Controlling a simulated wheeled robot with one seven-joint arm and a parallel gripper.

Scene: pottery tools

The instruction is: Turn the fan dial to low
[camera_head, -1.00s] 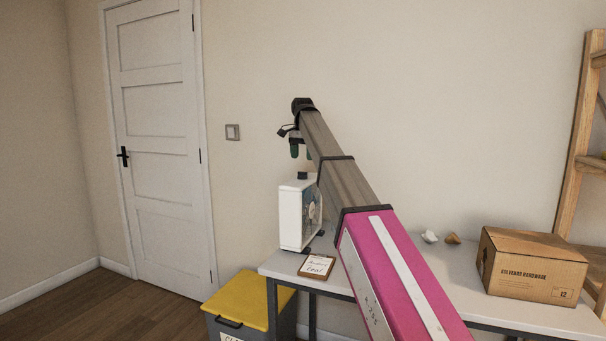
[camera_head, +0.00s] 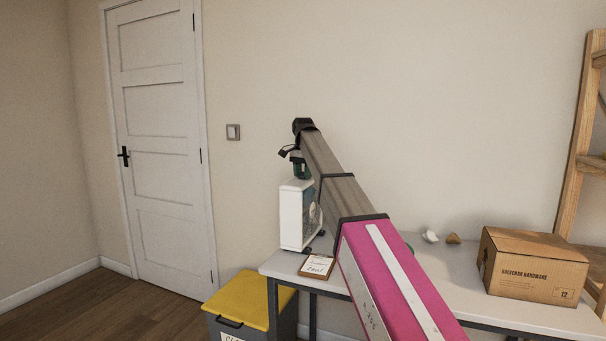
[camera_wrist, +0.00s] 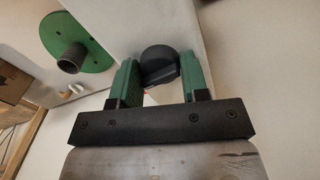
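The fan (camera_head: 292,216) is a white upright box with a round grille, standing at the left end of the table in the head view. Its top also shows in the wrist view (camera_wrist: 130,22). The black dial (camera_wrist: 158,62) sits on the top; my gripper hides it in the head view. My gripper (camera_head: 301,171) is right above the fan, pointing down. In the wrist view its green fingers (camera_wrist: 160,78) stand apart, one on each side of the dial. I cannot tell whether they touch it. The dial's setting marks are not readable.
The table (camera_head: 462,297) holds a handwritten card (camera_head: 317,266), a cardboard box (camera_head: 530,265) and small white and brown lumps. A green disc with a grey post (camera_wrist: 77,55) lies near the fan. A yellow-lidded bin (camera_head: 250,298) stands left of the table.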

